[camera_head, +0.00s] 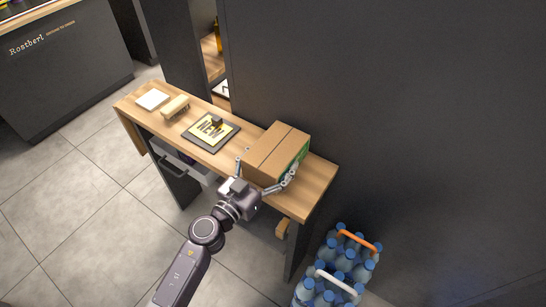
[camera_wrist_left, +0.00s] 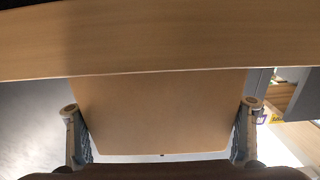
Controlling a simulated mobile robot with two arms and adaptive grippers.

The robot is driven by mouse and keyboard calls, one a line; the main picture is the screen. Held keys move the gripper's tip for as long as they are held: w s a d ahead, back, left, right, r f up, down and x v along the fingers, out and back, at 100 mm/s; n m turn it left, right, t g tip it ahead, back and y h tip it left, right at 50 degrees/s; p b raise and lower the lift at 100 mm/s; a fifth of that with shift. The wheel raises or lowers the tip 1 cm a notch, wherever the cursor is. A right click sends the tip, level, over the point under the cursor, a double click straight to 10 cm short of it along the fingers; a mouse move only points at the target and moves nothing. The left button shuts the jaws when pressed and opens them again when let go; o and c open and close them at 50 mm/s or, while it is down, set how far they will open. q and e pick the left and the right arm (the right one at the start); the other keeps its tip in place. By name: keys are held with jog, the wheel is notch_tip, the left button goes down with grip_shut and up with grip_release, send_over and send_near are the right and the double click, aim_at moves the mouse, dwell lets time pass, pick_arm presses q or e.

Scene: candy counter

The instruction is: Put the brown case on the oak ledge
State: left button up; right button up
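The brown case (camera_head: 277,150) is a cardboard-coloured box with a green side. It stands at the right part of the oak ledge (camera_head: 318,180), near its front edge; whether its full weight rests there I cannot tell. My left gripper (camera_head: 266,172) comes from the front, with its fingers spread wide on two opposite sides of the case. In the left wrist view a brown face of the case (camera_wrist_left: 160,115) fills the space between the fingers, which appear to touch both its edges. My right gripper is out of view.
On the ledge lie a dark board with yellow print (camera_head: 195,129), a small wooden item (camera_head: 176,106) and a white pad (camera_head: 152,99). Blue bottle packs (camera_head: 345,262) stand on the floor at the right end. A dark wall rises behind. The floor at left is clear.

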pick_arm(q)
jog(key=o, duration=0.5)
jog(key=shift+r, duration=0.15)
jog(key=v, duration=1.1)
jog(key=shift+b, duration=0.4)
jog(key=shift+s+a, duration=0.3)
jog(key=shift+s, duration=0.15)
